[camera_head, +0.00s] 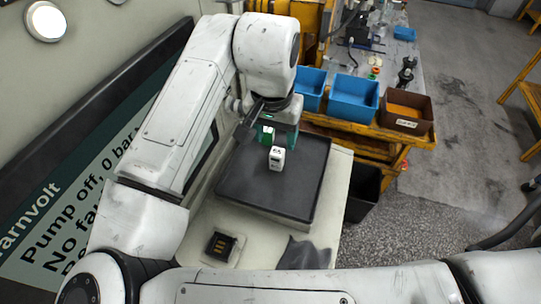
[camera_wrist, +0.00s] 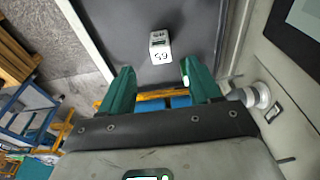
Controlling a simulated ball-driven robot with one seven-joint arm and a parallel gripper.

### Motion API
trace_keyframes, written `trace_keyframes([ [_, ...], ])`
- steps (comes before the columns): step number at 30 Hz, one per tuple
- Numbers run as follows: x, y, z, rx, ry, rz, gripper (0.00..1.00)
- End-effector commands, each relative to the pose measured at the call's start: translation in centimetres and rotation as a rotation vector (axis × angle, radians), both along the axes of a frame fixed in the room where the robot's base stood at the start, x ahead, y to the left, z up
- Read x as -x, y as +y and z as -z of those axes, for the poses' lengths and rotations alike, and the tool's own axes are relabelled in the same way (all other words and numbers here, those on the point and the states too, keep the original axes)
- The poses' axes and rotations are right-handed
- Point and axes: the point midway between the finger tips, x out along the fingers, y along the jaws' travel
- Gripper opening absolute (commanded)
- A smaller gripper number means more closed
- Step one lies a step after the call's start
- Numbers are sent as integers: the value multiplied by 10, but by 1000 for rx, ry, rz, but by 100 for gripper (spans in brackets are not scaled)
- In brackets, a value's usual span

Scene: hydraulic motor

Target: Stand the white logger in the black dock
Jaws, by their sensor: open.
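The white logger (camera_head: 277,159), a small block with dark markings, rests on the dark tray-like surface (camera_head: 245,185) near its far side. In the wrist view the logger (camera_wrist: 160,47) shows a number on its near face and lies ahead of the fingertips, between their lines. My gripper (camera_head: 279,136) has green fingers, is open and empty, and is just beyond the logger in the head view. Both fingers show in the wrist view (camera_wrist: 159,82), apart from the logger. The black dock (camera_head: 222,246), with gold-coloured strips, sits on the pale bench at the near left.
A grey cloth (camera_head: 304,253) lies on the pale bench top (camera_head: 262,252), right of the dock. Blue bins (camera_head: 353,98) and a brown bin (camera_head: 405,111) stand beyond the tray. A dark-framed sign board (camera_head: 110,160) rises at the left. Most of the tray is clear.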

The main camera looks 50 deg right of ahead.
Motion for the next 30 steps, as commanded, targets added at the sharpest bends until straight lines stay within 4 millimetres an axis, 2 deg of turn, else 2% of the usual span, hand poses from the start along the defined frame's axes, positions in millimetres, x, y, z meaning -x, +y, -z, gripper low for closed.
trace_keyframes([
  [6,-2,-4,37,-1,0,0,63],
  [14,-3,-8,49,-1,0,1,63],
  [24,-7,-18,87,-1,1,1,63],
  [30,-8,-20,96,-1,1,0,63],
])
